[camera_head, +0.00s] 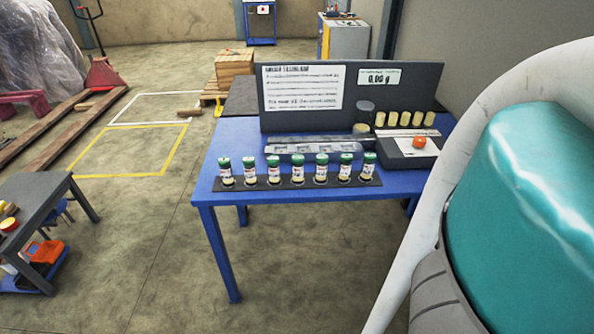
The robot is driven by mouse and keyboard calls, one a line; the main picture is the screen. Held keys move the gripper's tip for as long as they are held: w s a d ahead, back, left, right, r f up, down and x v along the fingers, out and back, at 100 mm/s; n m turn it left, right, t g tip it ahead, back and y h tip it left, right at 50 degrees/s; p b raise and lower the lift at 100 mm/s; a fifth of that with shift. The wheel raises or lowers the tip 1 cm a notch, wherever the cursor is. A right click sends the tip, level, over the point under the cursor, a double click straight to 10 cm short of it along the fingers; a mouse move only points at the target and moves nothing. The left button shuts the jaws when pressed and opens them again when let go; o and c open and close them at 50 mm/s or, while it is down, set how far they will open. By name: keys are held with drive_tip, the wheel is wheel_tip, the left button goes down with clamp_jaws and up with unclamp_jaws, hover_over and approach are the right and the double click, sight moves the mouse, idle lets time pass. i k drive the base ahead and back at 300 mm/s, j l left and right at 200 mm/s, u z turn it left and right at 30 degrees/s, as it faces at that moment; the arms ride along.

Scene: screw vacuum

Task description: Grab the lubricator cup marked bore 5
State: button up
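Several small cups with green caps, white labels and yellowish bases stand upright in a row on a black strip (261,184) along the front of a blue table (232,220). The leftmost cup (226,171), a middle cup (298,169) and the rightmost cup (368,167) look alike. The label print is too small to read, so I cannot tell which cup is marked bore 5. My gripper is not in view. A teal and white part of my arm fills the right side, well apart from the cups in the picture.
Behind the cups are a grey compartment tray (314,150), several yellowish cylinders (404,119), and a grey device with an orange knob (418,142). A dark back panel (292,122) carries a text sheet and a "0.00 g" display. A dark side table (36,198) stands left; floor between is clear.

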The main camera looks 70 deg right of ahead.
sight(298, 160)
drive_tip(key=z, duration=1.4)
